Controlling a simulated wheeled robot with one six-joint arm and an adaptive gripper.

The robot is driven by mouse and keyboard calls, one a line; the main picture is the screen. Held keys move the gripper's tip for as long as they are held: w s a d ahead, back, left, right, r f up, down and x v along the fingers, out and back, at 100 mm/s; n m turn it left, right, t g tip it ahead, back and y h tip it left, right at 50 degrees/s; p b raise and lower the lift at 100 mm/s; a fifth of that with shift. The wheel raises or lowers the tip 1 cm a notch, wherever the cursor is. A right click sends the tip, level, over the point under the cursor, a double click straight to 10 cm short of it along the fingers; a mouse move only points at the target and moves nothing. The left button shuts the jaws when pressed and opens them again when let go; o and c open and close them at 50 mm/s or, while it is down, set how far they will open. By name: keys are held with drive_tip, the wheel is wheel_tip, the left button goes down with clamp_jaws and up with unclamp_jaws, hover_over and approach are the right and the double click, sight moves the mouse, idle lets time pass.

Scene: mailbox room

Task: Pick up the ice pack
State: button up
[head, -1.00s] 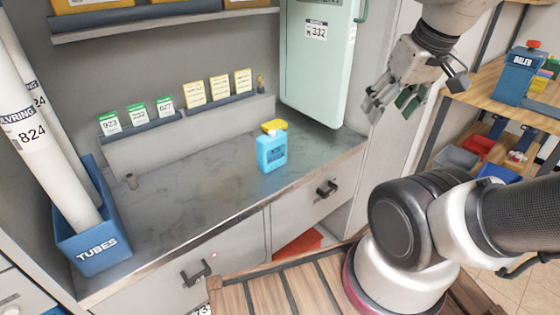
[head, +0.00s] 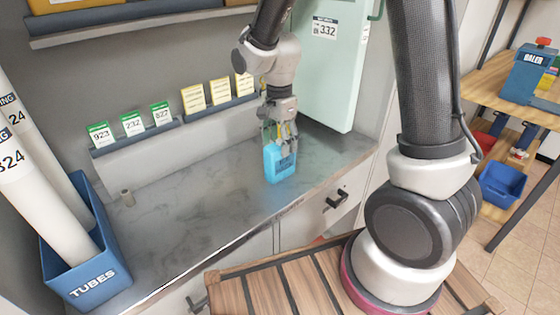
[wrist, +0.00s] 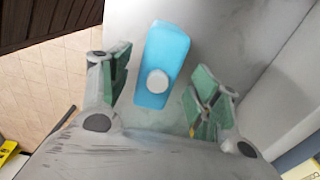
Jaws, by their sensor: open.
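The ice pack (head: 279,165) is a light blue, flat, upright block on the grey marbled counter (head: 200,200), near the front edge. In the wrist view the ice pack (wrist: 166,50) shows its blue top and a round white cap. My gripper (head: 283,138) is just above and behind it in the head view. In the wrist view my gripper (wrist: 162,88) is open, with one green-padded finger on each side of the ice pack. Gaps show between the fingers and its sides. The fingertips partly overlap the ice pack in the head view, so their exact height is unclear.
A blue bin of tubes (head: 88,270) stands on the left of the counter. Cards (head: 180,108) line a ledge at the back. A pale green cabinet (head: 325,75) stands behind on the right. The middle of the counter is clear.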

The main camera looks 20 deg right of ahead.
sight(280, 160)
wheel_tip(280, 160, down, 7)
drive_tip(key=shift+s+r, duration=0.1)
drive_tip(key=shift+c, duration=0.5)
drive_tip(key=c, duration=1.3)
